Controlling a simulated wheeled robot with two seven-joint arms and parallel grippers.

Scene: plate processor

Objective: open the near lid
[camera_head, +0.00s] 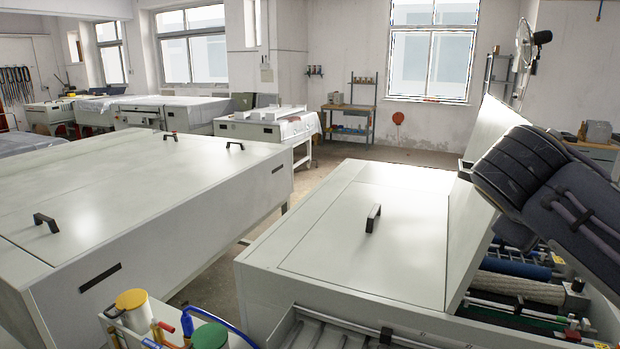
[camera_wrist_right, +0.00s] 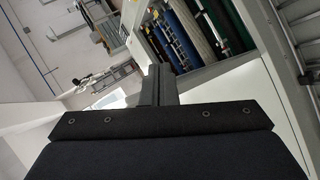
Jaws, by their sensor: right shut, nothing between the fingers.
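The machine on the right (camera_head: 262,262) has a white lid panel (camera_head: 478,200) standing raised and tilted on its right part. Blue and white rollers (camera_head: 520,290) show in the open bay beside it. The flat lid (camera_head: 330,245) left of it is closed and carries a black handle (camera_head: 373,218). My right arm comes in from the right over the bay, its dark end against the raised panel in the picture; its fingers are hidden there. In the wrist view my right gripper (camera_wrist_right: 158,84) is shut and empty, with rollers (camera_wrist_right: 178,35) beyond it. My left gripper is out of view.
A second white machine (camera_head: 150,215) with closed lids and several black handles fills the left. Jars with yellow (camera_head: 131,299) and green (camera_head: 210,336) tops stand at the front in a holder. A floor gap separates the two machines.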

